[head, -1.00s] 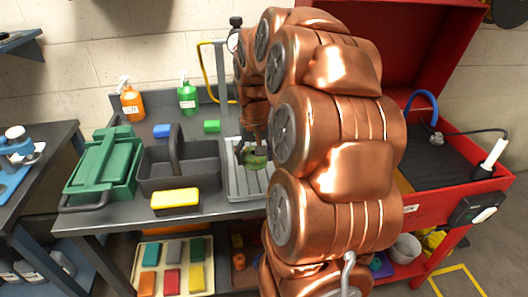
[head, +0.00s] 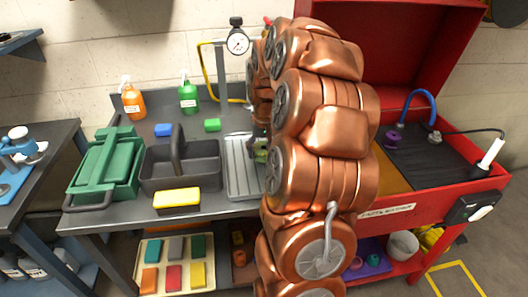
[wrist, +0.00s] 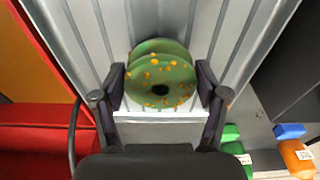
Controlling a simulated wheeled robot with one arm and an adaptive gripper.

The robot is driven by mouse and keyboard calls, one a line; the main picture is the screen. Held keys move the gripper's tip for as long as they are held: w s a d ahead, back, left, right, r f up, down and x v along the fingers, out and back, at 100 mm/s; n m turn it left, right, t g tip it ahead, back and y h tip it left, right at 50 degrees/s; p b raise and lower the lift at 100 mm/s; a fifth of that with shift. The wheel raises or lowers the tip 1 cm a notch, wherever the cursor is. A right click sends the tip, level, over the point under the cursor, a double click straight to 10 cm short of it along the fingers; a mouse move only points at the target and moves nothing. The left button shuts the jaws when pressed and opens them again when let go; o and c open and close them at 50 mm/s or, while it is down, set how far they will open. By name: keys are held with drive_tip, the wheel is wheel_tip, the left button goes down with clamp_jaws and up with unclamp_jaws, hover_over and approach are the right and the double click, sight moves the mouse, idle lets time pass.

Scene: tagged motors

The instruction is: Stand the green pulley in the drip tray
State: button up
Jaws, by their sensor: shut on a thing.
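The green pulley (wrist: 160,62), speckled with orange, is between the two fingers of my gripper (wrist: 162,88) in the wrist view. Its round face and central hole point toward the camera. The grey ribbed drip tray (wrist: 229,38) lies behind it, and the pulley is over the tray; I cannot tell whether they touch. In the head view the drip tray (head: 239,160) sits on the dark bench, and my arm covers its right side. Only a small green part of the pulley (head: 262,155) shows there, at my arm's edge.
A dark grey caddy (head: 205,171) stands left of the tray, with a yellow sponge (head: 177,198) in front. A gauge stand (head: 237,42) rises behind the tray. A red cart (head: 420,212) stands to the right. A green toolbox (head: 105,165) is at the far left.

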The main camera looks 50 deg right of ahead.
sight(265, 152)
drive_tip(key=shift+f, duration=0.7)
drive_tip(key=shift+f, duration=0.1)
drive_tip(key=o, duration=1.2)
drive_tip(key=shift+c, duration=0.2)
drive_tip(key=r, duration=0.3)
drive_tip(key=r+b, duration=0.1)
drive_tip(key=r, duration=0.3)
drive_tip(key=s+r, duration=0.1)
drive_tip(key=r, duration=0.3)
drive_tip(key=shift+a+b, duration=0.35)
drive_tip(key=shift+s+a+r, duration=0.1)
drive_tip(key=shift+a+r, duration=0.05)
drive_tip(key=shift+r, duration=0.4)
